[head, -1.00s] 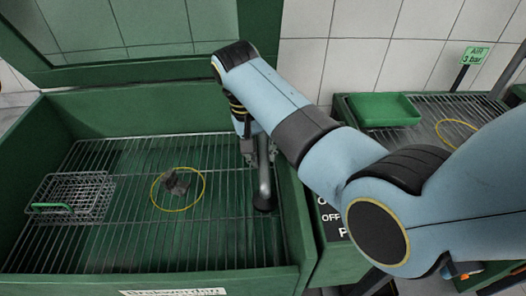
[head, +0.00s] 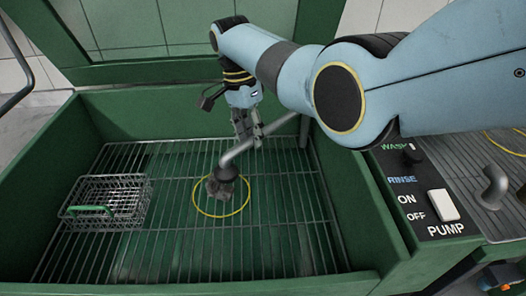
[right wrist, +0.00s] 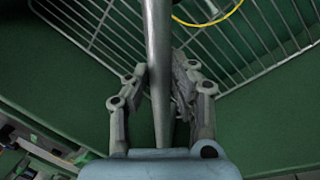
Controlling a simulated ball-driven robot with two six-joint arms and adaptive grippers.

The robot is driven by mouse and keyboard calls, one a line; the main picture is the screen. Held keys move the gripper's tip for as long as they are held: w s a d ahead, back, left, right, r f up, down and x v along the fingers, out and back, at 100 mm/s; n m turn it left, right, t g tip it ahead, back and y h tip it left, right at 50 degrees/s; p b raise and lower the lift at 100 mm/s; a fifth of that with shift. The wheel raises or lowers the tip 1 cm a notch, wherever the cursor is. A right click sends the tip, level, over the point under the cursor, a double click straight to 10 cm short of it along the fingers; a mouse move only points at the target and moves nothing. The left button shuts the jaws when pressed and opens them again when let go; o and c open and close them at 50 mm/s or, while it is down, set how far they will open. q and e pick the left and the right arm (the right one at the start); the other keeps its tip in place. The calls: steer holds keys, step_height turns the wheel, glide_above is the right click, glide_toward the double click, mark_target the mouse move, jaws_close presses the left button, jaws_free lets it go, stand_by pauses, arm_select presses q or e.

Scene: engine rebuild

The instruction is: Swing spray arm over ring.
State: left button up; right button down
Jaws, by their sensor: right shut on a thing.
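The spray arm (head: 238,150) is a grey metal pipe in the green wash basin. It runs from the right side of the basin to a dark nozzle head near the yellow ring (head: 197,205). The ring lies on the wire grate around a dark grey part (head: 221,190), and the nozzle end overlaps the ring's upper part in the head view. My right gripper (head: 247,138) is shut on the spray arm. The right wrist view shows the pipe (right wrist: 158,75) between the fingers (right wrist: 160,90), with part of the yellow ring above. My left gripper is not in view.
A wire basket (head: 118,200) with a green handle stands at the left on the grate (head: 270,235). The basin's green walls (head: 350,190) surround it. A panel with a white PUMP switch (head: 443,204) and a WASH/RINSE knob (head: 413,155) is at the right. The grate's front is clear.

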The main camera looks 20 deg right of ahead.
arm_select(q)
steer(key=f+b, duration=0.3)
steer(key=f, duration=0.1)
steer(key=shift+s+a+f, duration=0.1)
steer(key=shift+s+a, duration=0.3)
arm_select(e)
steer(key=w+m, duration=0.1)
steer(key=w, duration=0.2)
steer(key=shift+a+r+m, duration=0.15)
steer(key=shift+a+m, duration=0.2)
steer(key=shift+m, duration=0.05)
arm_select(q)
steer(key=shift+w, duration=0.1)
arm_select(e)
steer(key=shift+w, duration=0.1)
steer(key=c, duration=1.4)
jaws_free()
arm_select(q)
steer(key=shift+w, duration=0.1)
